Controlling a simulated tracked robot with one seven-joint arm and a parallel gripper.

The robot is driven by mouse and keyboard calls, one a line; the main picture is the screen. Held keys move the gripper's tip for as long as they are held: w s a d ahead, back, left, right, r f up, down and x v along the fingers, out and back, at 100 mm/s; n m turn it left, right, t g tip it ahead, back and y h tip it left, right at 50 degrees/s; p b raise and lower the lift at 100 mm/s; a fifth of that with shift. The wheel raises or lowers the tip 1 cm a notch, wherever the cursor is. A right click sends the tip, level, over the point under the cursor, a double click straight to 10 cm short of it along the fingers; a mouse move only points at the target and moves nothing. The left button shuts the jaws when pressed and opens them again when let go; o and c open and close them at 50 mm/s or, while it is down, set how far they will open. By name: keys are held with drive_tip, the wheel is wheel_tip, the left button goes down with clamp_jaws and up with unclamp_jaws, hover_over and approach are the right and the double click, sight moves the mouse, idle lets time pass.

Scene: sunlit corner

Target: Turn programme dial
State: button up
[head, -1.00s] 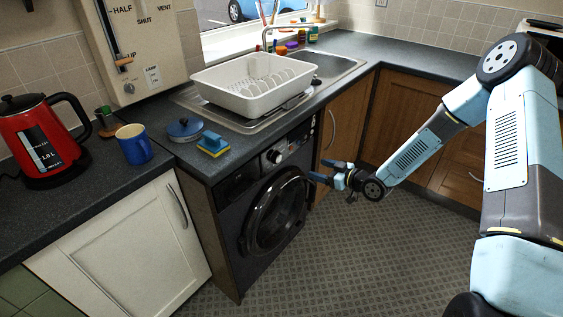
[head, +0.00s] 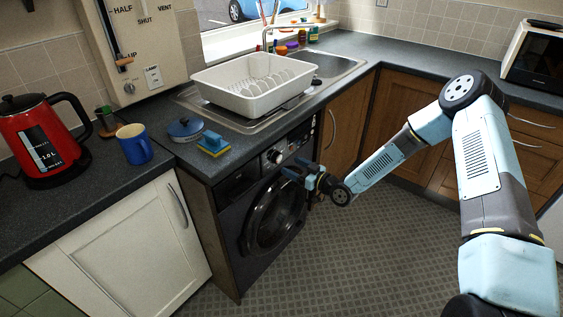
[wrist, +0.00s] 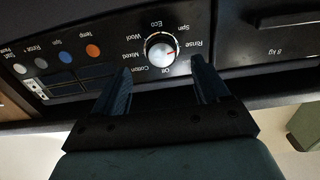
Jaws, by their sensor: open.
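The programme dial (wrist: 160,49) is a round silver knob with a red mark on the black panel of the washing machine (head: 268,214). In the wrist view the panel appears upside down, with words such as Off, Cotton, Mixed, Wool, Eco, Spin and Rinse around the dial. The dial also shows in the head view (head: 274,156). My gripper (wrist: 160,82) is open and empty, with one finger on each side of the dial in the picture. In the head view my gripper (head: 292,170) is in front of the panel's right part. I see no contact with the dial.
Several coloured buttons (wrist: 66,57) sit left of the dial in the wrist view, and a drawer (wrist: 270,25) is at right. The worktop edge overhangs the panel. A sponge (head: 213,144) lies above on the worktop. The floor before the machine is clear.

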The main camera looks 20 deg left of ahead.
sight(280, 159)
drive_tip(key=x, duration=0.5)
drive_tip(key=shift+w+a, duration=0.15)
drive_tip(key=shift+a, duration=0.15)
drive_tip(key=shift+c, duration=0.4)
drive_tip(key=c, duration=1)
drive_tip(key=shift+o, duration=0.2)
drive_tip(key=shift+w+m, duration=0.15)
drive_tip(key=shift+m, duration=0.85)
drive_tip(key=o, duration=0.7)
drive_tip(key=shift+d, duration=0.1)
drive_tip(key=o, duration=0.3)
drive_tip(key=shift+o, duration=0.2)
